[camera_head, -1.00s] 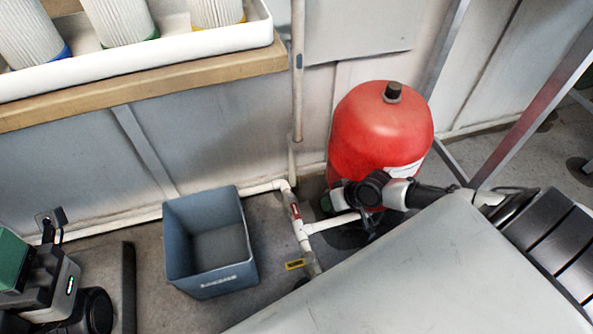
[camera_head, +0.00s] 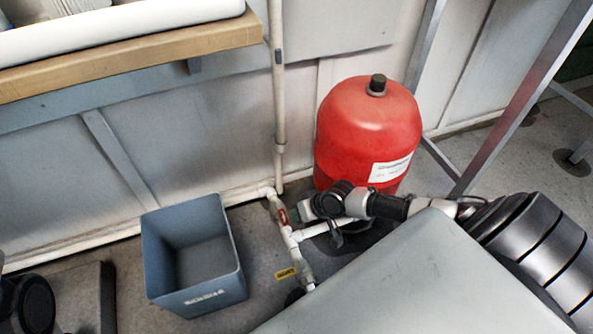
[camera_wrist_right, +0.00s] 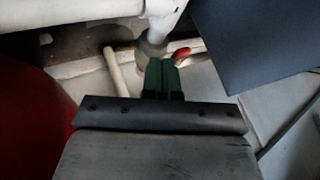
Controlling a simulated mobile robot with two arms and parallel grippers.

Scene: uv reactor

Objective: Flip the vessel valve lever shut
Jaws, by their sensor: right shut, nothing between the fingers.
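A small red valve lever (camera_head: 282,216) sits on the white floor pipe, left of the red vessel (camera_head: 368,130). It also shows in the right wrist view (camera_wrist_right: 181,55), just right of my fingertips. My right gripper (camera_head: 294,214) is shut and empty, with its green fingertips close beside the lever on the vessel side. The shut green fingers show in the right wrist view (camera_wrist_right: 161,72); I cannot tell whether they touch the lever. My left gripper is out of view.
A blue-grey open bin (camera_head: 196,258) stands left of the pipe. A yellow tag (camera_head: 286,273) is on the pipe (camera_head: 298,252) nearer me. A vertical pipe (camera_head: 279,90) runs up the wall. A wooden shelf edge (camera_head: 130,62) overhangs at upper left.

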